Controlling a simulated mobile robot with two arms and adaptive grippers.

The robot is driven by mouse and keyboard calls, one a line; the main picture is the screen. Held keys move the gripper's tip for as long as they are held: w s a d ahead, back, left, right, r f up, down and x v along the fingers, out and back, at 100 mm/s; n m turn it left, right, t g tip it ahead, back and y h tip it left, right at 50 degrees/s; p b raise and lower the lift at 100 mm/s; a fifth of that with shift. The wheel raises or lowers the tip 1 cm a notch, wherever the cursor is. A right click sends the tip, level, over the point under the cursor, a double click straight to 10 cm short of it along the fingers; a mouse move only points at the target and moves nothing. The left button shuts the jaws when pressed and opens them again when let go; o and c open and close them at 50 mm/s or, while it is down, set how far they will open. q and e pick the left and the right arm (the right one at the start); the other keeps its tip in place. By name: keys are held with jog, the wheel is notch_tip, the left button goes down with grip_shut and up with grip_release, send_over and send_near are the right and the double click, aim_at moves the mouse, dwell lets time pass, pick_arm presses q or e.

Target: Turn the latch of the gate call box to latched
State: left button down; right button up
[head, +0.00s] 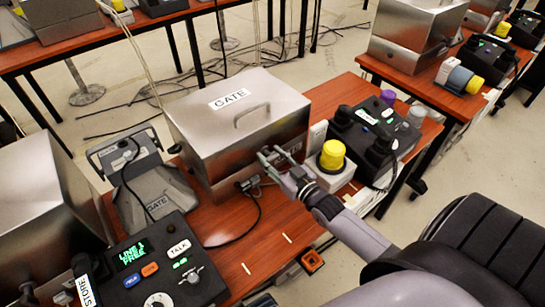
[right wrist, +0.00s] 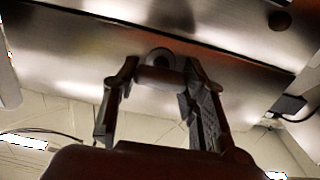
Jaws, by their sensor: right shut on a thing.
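The gate call box (head: 215,140) is a brushed-metal box with a slanted lid, a white GATE label (head: 240,95) and a lid handle; the lid looks closed. In the right wrist view its front face (right wrist: 60,75) fills the upper part. The latch (right wrist: 158,79) shows there as a round hub with a short grey bar lying across the picture. My right gripper (head: 271,157) is at the box's front right, its fingers (right wrist: 157,85) shut on the latch bar, one at each end. In the head view the fingers hide the latch. My left gripper is not in view.
A yellow-domed beacon (head: 332,154) and a black phone unit (head: 375,135) stand close right of my right gripper. A grey GATE cradle (head: 158,198) and a button console (head: 150,265) stand left. A cable (head: 240,238) lies on the wooden table. Front table is mostly clear.

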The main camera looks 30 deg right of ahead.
jog(key=n+p, duration=0.1)
jog(key=n, duration=0.3)
jog(key=shift+p, duration=0.35)
jog(key=n, duration=0.2)
jog(key=shift+a+n+p, duration=0.1)
jog(key=shift+n+p, duration=0.2)
jog(key=shift+n, duration=0.1)
jog(key=n, duration=0.2)
jog(key=shift+f+n, duration=0.1)
jog(key=shift+n, duration=0.2)
jog(key=n, duration=0.4)
jog(key=shift+a+f, duration=0.1)
jog(key=shift+f, duration=0.05)
jog(key=n+b, duration=0.1)
jog(key=n, duration=0.3)
jog(key=shift+n, duration=0.3)
jog(key=o, duration=1.2)
